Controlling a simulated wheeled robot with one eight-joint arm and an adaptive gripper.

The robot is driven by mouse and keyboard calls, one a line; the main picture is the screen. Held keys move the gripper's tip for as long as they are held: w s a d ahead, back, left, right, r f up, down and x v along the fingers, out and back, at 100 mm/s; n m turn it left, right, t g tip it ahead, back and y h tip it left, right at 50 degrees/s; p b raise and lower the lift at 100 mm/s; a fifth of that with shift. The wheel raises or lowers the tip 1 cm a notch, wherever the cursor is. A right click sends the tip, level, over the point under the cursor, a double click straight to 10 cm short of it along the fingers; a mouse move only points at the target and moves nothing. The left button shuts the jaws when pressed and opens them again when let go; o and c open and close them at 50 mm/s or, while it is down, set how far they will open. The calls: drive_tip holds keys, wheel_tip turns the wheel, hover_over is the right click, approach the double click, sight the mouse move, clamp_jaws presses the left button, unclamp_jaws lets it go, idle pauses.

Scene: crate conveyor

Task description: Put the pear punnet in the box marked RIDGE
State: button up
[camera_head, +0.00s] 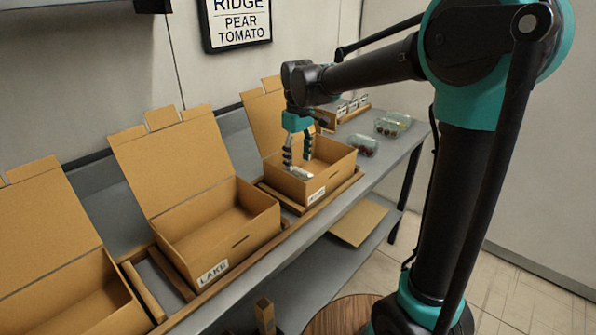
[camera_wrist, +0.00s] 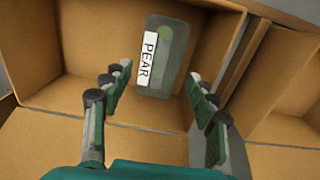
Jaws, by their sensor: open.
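The pear punnet (camera_wrist: 176,62), a clear tray with a white PEAR label, lies inside a cardboard box (camera_wrist: 95,25) in the wrist view. In the head view this open-lidded box (camera_head: 337,168) is the rightmost; its front label is too small to read surely. My gripper (camera_head: 298,160) reaches down into it, and a pale bit of the punnet (camera_head: 300,174) shows by the fingers. In the wrist view my gripper (camera_wrist: 160,85) is open, with a finger on either side of the punnet's near end. I cannot tell whether they touch it.
A box labelled LAKE (camera_head: 270,222) stands left of it, with another open box (camera_head: 120,278) farther left. More punnets (camera_head: 363,146) stand on the bench's right end. A wall sign (camera_head: 236,22) reads RIDGE, PEAR, TOMATO. A cardboard piece (camera_head: 359,222) lies below the bench.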

sight(298, 170)
wheel_tip(298, 170, up, 6)
drive_tip(key=shift+f, duration=0.1)
